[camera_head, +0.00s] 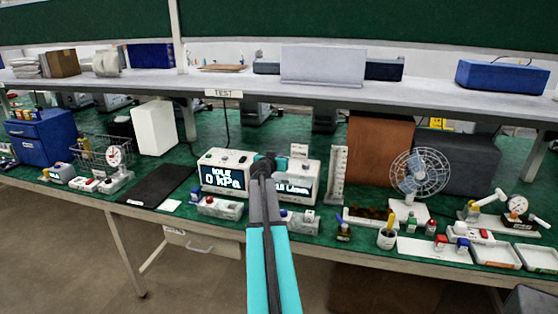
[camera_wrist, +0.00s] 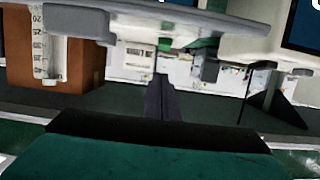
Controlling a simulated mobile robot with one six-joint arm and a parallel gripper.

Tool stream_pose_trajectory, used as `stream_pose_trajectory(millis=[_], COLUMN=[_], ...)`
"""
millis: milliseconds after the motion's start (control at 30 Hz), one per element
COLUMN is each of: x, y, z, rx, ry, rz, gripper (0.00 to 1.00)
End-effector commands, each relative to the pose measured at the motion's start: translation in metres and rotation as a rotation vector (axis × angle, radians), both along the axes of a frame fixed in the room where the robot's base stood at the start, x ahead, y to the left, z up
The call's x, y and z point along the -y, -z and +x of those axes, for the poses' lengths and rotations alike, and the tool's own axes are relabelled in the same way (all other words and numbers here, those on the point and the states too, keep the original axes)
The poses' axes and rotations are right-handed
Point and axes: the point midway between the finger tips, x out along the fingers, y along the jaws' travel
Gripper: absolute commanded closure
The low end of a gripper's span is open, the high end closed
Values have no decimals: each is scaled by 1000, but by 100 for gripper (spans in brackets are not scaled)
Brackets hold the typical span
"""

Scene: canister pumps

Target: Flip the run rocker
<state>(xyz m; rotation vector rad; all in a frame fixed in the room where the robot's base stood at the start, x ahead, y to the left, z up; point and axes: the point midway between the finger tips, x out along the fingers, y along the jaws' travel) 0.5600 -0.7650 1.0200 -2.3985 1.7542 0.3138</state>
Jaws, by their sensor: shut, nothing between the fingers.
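A white pump unit (camera_head: 209,159) stands mid-bench; its dark display reads "IDLE 0 kPa". A second white unit (camera_head: 311,172) is just right of it, with a display partly hidden by my arm. A small pale control box (camera_head: 220,208) with a red part sits in front of the left unit. I cannot tell which small control is the run rocker. My gripper (camera_head: 267,161) is shut and empty, in front of the two units, hiding the gap between them. Its dark fingers (camera_wrist: 160,98) are together in the wrist view, touching nothing clearly.
A clear gauge column (camera_head: 338,175) and a fan (camera_head: 419,174) stand to the right. A black mat (camera_head: 158,188) lies left of the units. A shelf labelled TEST (camera_head: 224,93) runs above. Several small boxes and bottles line the front edge.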

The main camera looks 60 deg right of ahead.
Motion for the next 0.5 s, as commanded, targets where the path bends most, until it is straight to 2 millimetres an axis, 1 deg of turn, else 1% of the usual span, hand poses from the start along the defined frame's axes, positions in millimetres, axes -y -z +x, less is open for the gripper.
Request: stream_pose_trajectory(millis=[33, 500], x=[-7, -54], y=[1, -4], z=[-3, -16], rx=[1, 0], ry=[-1, -3], rz=[-1, -1], gripper=[100, 100])
